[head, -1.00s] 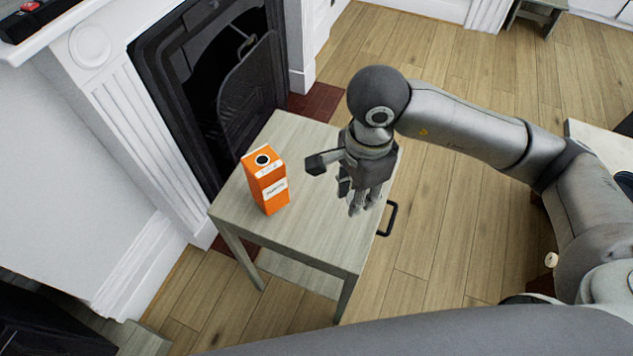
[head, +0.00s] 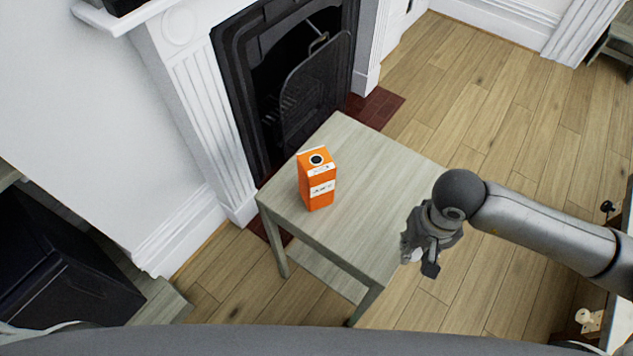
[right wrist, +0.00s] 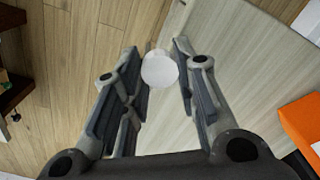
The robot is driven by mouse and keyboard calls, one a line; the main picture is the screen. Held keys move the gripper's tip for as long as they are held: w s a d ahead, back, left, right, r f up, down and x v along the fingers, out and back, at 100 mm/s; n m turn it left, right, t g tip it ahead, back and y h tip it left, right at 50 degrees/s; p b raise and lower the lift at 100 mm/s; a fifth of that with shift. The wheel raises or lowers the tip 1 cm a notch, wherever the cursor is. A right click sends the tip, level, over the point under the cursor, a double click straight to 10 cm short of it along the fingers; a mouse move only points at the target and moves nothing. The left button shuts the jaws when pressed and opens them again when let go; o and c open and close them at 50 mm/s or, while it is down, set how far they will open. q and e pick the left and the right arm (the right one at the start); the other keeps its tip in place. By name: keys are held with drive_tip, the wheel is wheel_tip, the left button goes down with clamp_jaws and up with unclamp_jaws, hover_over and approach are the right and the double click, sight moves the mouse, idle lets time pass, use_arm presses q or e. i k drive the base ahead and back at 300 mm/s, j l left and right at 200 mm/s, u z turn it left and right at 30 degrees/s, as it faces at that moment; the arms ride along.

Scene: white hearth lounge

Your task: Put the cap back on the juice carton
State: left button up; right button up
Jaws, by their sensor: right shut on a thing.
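The orange juice carton (head: 318,188) stands upright on the small table (head: 365,175). A dark round opening in a pale ring shows on its top, with no cap on it. My right gripper (head: 420,262) is at the table's right side, to the right of the carton and nearer to me. In the right wrist view, its fingers are shut on a round white cap (right wrist: 160,70), held near the fingertips. That view also shows part of the carton (right wrist: 302,125) at the right edge, apart from the gripper. My left gripper is in neither view.
A black fireplace (head: 305,85) with a white surround stands behind and left of the table. A dark cabinet (head: 60,270) is at the lower left. The tabletop is otherwise clear. Open wooden floor (head: 450,110) lies behind and to the right of the table.

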sight(318, 170)
drive_tip(key=k+u, duration=0.1)
drive_tip(key=k, duration=0.55)
drive_tip(key=u, duration=2.35)
drive_tip(key=k+l, duration=0.2)
drive_tip(key=l, duration=0.2)
drive_tip(key=k+l, duration=0.2)
drive_tip(key=l, duration=0.15)
drive_tip(key=k+l, duration=0.2)
drive_tip(key=l, duration=0.2)
drive_tip(key=k+l, duration=0.2)
drive_tip(key=l, duration=0.2)
drive_tip(key=k+l, duration=0.2)
drive_tip(key=l, duration=0.15)
drive_tip(key=k+l, duration=0.2)
drive_tip(key=l, duration=0.2)
drive_tip(key=k+l, duration=0.2)
drive_tip(key=l, duration=0.2)
